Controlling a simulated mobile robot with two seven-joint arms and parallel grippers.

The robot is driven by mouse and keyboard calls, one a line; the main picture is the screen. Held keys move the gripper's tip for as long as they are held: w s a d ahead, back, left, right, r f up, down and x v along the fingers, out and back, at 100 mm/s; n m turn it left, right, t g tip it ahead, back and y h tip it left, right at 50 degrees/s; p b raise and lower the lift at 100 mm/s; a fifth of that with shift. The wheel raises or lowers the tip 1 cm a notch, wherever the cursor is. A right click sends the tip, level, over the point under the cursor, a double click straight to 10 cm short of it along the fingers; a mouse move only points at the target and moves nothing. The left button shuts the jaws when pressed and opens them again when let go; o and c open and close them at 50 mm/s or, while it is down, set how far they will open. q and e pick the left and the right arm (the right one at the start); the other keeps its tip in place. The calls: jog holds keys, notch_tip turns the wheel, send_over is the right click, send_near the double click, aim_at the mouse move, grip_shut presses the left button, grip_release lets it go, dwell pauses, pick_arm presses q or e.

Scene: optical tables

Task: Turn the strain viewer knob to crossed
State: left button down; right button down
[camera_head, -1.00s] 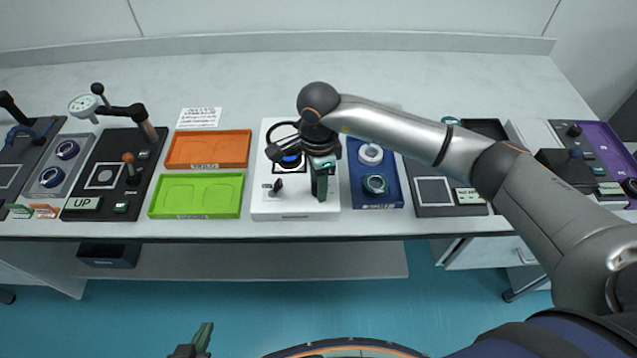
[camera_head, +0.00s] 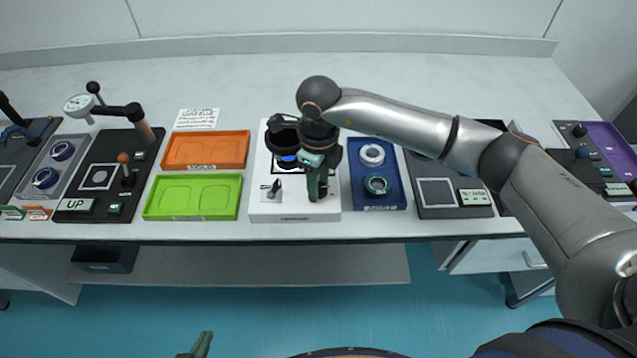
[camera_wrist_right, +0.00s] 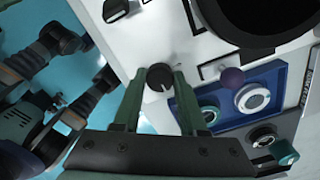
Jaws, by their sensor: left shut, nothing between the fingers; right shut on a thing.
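The strain viewer (camera_head: 262,208) is a white box with a dark round ring on top, on the bench in the middle of the head view. Its top (camera_wrist_right: 150,40) also shows in the right wrist view. My right gripper (camera_head: 317,190) is over its front right part, fingers pointing down. In the wrist view the fingers are shut on a small round black knob (camera_wrist_right: 159,79) with a pale pointer line. Another black knob (camera_head: 275,187) stands free on the box's front left. My left gripper (camera_head: 203,344) is shut and empty at the bottom edge, away from the bench.
An orange tray (camera_head: 206,132) and a green tray (camera_head: 150,209) lie left of the viewer. A blue plate (camera_head: 376,203) with two round fittings lies close on its right. A black panel with a grey square (camera_head: 436,192) is further right. My right arm crosses above these.

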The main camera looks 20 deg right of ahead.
jog(key=shift+m, duration=0.5)
jog(key=shift+c, duration=2.2)
grip_release()
notch_tip(320, 180, up, 13)
jog(key=shift+f+b, duration=0.2)
jog(key=shift+b, duration=0.25)
